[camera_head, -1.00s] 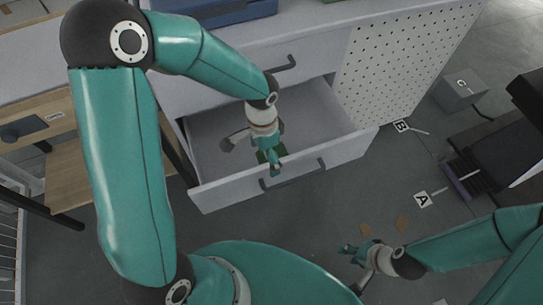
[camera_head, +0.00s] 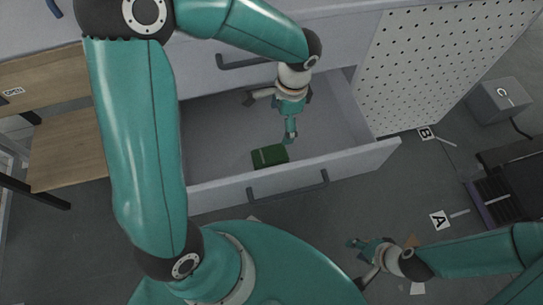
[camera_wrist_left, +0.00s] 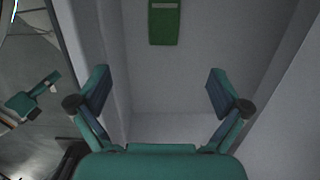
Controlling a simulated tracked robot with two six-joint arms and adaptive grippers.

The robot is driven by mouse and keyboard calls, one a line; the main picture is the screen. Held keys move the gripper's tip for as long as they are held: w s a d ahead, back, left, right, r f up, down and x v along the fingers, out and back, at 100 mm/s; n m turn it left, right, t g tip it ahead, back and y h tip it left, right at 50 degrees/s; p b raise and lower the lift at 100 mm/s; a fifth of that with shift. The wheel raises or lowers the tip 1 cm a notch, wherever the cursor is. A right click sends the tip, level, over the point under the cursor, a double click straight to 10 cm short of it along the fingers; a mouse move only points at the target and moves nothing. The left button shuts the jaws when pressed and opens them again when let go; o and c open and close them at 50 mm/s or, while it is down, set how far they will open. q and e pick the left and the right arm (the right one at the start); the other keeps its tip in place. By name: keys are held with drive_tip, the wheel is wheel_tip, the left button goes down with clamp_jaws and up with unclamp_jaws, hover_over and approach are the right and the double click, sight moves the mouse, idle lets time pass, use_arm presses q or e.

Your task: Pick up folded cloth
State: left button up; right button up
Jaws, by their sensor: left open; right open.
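The folded cloth is a small green block with a pale stripe (camera_head: 270,156). It lies on the floor of an open drawer (camera_head: 215,135), near the drawer's front wall. It also shows at the top of the left wrist view (camera_wrist_left: 164,28). My left gripper (camera_head: 290,138) is over the drawer, up and to the right of the cloth in the head view. In the left wrist view its two fingers (camera_wrist_left: 158,82) are spread apart with nothing between them, and the cloth is beyond them. My right gripper (camera_head: 353,243) is open outside the drawer, low over the floor.
The drawer front has a dark handle (camera_head: 288,187). A perforated white panel (camera_head: 440,60) stands right of the drawer. A wooden shelf unit (camera_head: 65,150) is at the left. A grey box marked C (camera_head: 497,100) and floor signs B (camera_head: 425,133) and A (camera_head: 439,220) are at the right.

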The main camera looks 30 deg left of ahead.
use_arm(q)
wheel_tip(320, 180, down, 2)
drive_tip(key=b, duration=0.5)
hover_over(270, 155)
drive_tip(key=d, duration=0.1)
drive_tip(key=f, duration=1.1)
drive_tip(key=shift+w+f, duration=0.2)
drive_tip(key=shift+w, duration=0.15)
drive_tip(key=shift+s+a+f+b, duration=0.1)
drive_tip(key=shift+a+f+b, duration=0.15)
drive_tip(key=shift+f, duration=0.6)
drive_tip(key=shift+s+a+f+b, duration=0.1)
drive_tip(key=shift+f+b, duration=0.25)
drive_tip(key=shift+f, duration=0.55)
drive_tip(key=shift+s+a+f+b, duration=0.1)
drive_tip(key=shift+a+f+b, duration=0.15)
drive_tip(key=shift+f, duration=0.6)
use_arm(e)
wheel_tip(270, 155, down, 8)
drive_tip(key=shift+d+r, duration=0.2)
drive_tip(key=shift+w, duration=0.1)
use_arm(q)
drive_tip(key=c, duration=1.2)
drive_tip(key=shift+r, duration=0.15)
